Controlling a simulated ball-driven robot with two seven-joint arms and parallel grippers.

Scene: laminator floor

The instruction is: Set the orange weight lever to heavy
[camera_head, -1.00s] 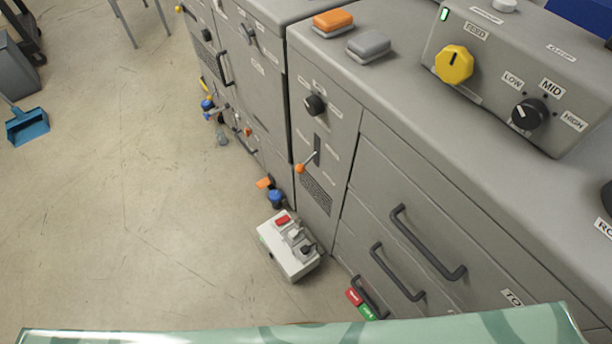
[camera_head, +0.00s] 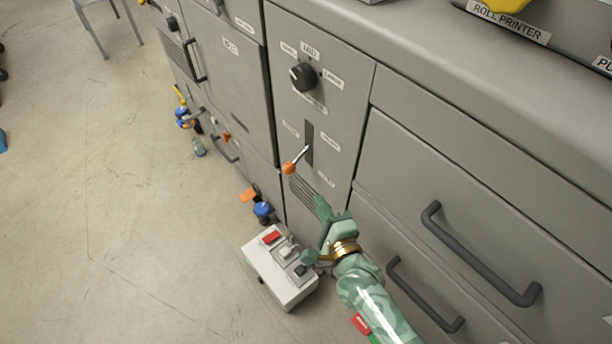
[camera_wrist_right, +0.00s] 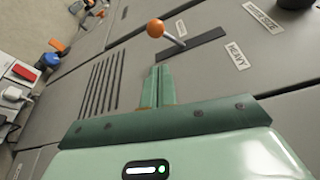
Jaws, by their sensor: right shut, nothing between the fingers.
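The weight lever has an orange ball knob (camera_head: 289,168) on a short metal stem, which comes out of a dark upright slot (camera_head: 309,143) in the grey cabinet front. In the right wrist view the orange knob (camera_wrist_right: 155,28) sits beyond my fingertips, and a HEAVY label (camera_wrist_right: 237,56) lies beside one end of the slot. My right gripper (camera_head: 322,208), green with a brass ring, is below the lever in front of the vent grille. Its fingers (camera_wrist_right: 158,86) are shut together and empty, apart from the knob. My left gripper is not in view.
A black rotary knob (camera_head: 303,76) is above the lever. Drawers with dark handles (camera_head: 480,255) are to the right. Open floor (camera_head: 90,200) is on the left.

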